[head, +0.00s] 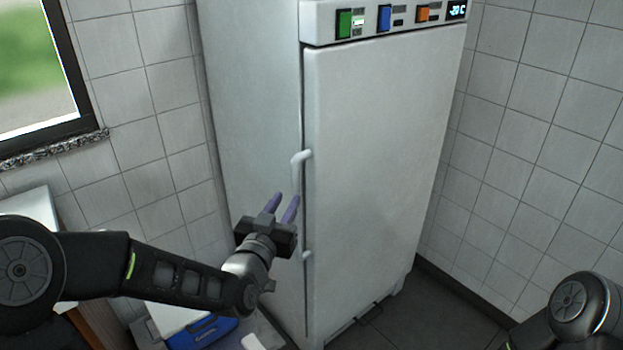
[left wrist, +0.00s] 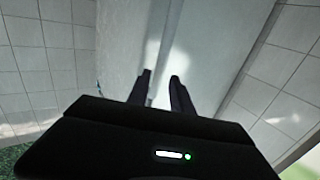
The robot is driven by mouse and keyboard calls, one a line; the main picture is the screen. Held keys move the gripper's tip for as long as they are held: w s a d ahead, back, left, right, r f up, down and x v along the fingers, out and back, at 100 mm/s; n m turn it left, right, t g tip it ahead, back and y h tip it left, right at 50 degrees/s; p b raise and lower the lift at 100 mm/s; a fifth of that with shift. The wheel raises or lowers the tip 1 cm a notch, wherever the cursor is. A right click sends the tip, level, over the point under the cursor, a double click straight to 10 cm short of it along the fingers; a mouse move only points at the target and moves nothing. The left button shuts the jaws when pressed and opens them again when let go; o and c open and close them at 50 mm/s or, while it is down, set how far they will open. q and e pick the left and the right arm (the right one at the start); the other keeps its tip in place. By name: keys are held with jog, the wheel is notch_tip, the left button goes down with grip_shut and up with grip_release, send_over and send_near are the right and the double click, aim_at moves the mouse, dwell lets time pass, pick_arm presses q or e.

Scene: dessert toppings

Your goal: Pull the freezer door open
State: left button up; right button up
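The tall white freezer (head: 250,90) stands against the tiled corner, and its front door (head: 380,150) is shut. My left gripper (head: 281,206) is beside the handle, fingers pointing up and toward the freezer. The fingers are apart, with a gap between them. In the left wrist view the gripper (left wrist: 160,83) is open in front of the pale freezer; I cannot tell whether the handle lies between the fingers. My right gripper is out of view.
A control panel (head: 390,16) with green, blue and orange switches tops the door. A blue item (head: 200,333) and pale surfaces sit below my left arm. A window (head: 40,70) is at the left. Dark floor (head: 425,310) is free before the freezer's right side.

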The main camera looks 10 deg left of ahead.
aim_at(294, 187)
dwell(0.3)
pick_arm(q)
jog(key=w, duration=0.5)
jog(key=w+p, duration=0.1)
jog(key=w, duration=0.1)
jog(key=shift+w+d, duration=0.3)
jog(key=shift+d, duration=0.05)
jog(key=shift+c, duration=0.5)
grip_shut()
dwell(0.7)
